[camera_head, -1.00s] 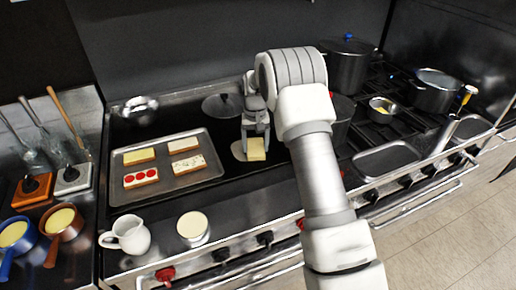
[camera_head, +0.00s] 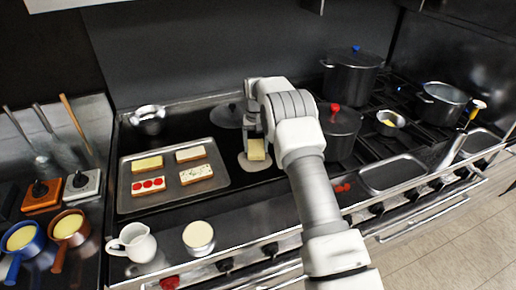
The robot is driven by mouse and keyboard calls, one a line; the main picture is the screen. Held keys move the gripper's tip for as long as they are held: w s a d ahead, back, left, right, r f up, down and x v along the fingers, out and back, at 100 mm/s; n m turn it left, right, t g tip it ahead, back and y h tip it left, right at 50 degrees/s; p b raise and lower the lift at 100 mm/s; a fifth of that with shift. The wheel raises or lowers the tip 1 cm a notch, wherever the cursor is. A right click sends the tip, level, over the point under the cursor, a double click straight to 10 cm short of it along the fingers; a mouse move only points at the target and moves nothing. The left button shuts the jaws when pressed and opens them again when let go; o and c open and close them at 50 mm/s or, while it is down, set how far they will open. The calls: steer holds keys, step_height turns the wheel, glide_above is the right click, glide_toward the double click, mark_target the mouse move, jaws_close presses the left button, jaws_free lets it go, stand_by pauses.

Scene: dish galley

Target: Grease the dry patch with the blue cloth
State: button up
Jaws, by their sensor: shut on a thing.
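A pale, roughly round patch (camera_head: 262,167) shows on the dark griddle (camera_head: 225,188), right of the tray; I take it for the dry patch. My gripper (camera_head: 256,138) points down over it and is shut on a small pale-yellow pad or block (camera_head: 257,152). This yellow thing is over the patch, and I cannot tell whether it touches it. The patch shows on both sides of it, and its middle is hidden. I see no blue cloth in view.
A metal tray (camera_head: 127,184) with several topped slices lies left of my gripper. A dark round lid (camera_head: 226,117) is behind it. A red-knobbed pot (camera_head: 341,124) stands close right of my arm. A white jug (camera_head: 136,243) and pale-topped tin (camera_head: 198,237) stand in front.

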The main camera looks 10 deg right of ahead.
mark_target(255, 174)
steer(key=shift+w+a+f, duration=0.1)
steer(key=shift+w+a, duration=0.1)
steer(key=shift+w, duration=0.7)
steer(key=shift+s+a, duration=0.2)
steer(key=shift+a, duration=0.8)
steer(key=shift+s+d+b, duration=0.4)
steer(key=shift+s+b, duration=0.2)
steer(key=shift+s, duration=1.25)
steer(key=shift+s+d+b, duration=0.4)
steer(key=shift+s+b, duration=0.15)
steer(key=shift+s, duration=1.3)
steer(key=shift+s+d+b, duration=0.4)
steer(key=shift+s+b, duration=0.2)
steer(key=shift+s, duration=1.25)
steer(key=shift+s+a, duration=0.2)
steer(key=shift+a, duration=0.75)
steer(key=shift+w+a+p, duration=0.35)
steer(key=shift+w+p, duration=0.25)
steer(key=shift+w, duration=1.25)
steer(key=shift+w+a+p, duration=0.4)
steer(key=shift+w+p, duration=0.15)
steer(key=shift+w, duration=1.35)
steer(key=shift+w+a+p, duration=0.35)
steer(key=shift+w+p, duration=0.25)
steer(key=shift+w, duration=1.25)
steer(key=shift+r, duration=0.2)
steer(key=shift+r+p, duration=1.7)
steer(key=shift+r, duration=1.25)
